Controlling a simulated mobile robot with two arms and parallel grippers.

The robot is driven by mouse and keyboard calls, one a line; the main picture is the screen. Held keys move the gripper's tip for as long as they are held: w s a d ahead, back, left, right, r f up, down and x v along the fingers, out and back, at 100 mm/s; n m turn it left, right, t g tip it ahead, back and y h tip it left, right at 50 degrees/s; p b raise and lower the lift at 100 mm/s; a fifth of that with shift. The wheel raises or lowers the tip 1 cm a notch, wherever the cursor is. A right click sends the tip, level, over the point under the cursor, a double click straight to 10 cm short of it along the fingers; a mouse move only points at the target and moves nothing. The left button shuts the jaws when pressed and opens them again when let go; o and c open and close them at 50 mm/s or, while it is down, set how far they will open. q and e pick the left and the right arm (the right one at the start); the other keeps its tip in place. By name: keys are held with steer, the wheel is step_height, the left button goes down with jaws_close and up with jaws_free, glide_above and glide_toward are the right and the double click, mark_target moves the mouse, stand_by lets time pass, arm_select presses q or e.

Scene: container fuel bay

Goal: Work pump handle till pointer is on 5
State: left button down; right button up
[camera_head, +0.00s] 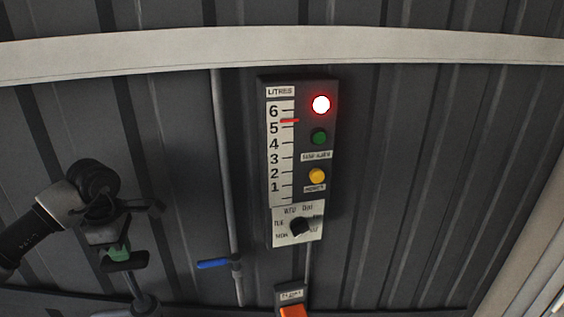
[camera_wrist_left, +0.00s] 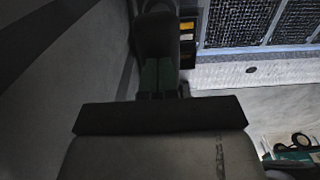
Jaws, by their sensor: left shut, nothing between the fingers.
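The gauge panel (camera_head: 300,165) is on the wall in the head view, with a white LITRES scale numbered 1 to 6. Its red pointer (camera_head: 289,121) stands a little above the 5, between 5 and 6. My left gripper (camera_head: 119,256) is at the lower left, well left of the panel. It is shut and empty. In the wrist view my left gripper (camera_wrist_left: 159,75) shows dark and green, with its fingers together. A grey rod (camera_head: 136,287) runs below it to a dark joint at the bottom edge. I cannot tell whether this is the pump handle or whether the gripper touches it.
A red lamp (camera_head: 321,104) is lit, above a green button (camera_head: 319,137) and a yellow button (camera_head: 317,176). A black knob (camera_head: 299,226) is below. A blue lever (camera_head: 213,264) sits by a pipe (camera_head: 226,170). An orange switch (camera_head: 293,311) is at the bottom edge.

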arm_select(q)
step_height(320, 180, down, 11)
steer(key=b, duration=0.7)
steer(key=shift+r, duration=0.1)
step_height(320, 180, up, 14)
steer(key=p, duration=0.9)
step_height(320, 180, down, 14)
steer(key=b, duration=0.9)
steer(key=shift+r+b, duration=0.1)
steer(key=shift+b, duration=0.25)
step_height(320, 180, up, 13)
steer(key=p, duration=0.9)
steer(key=shift+r, duration=0.2)
step_height(320, 180, up, 5)
steer(key=p, duration=0.3)
glide_above(134, 285)
steer(key=shift+w+a, duration=0.2)
steer(key=shift+w, duration=0.1)
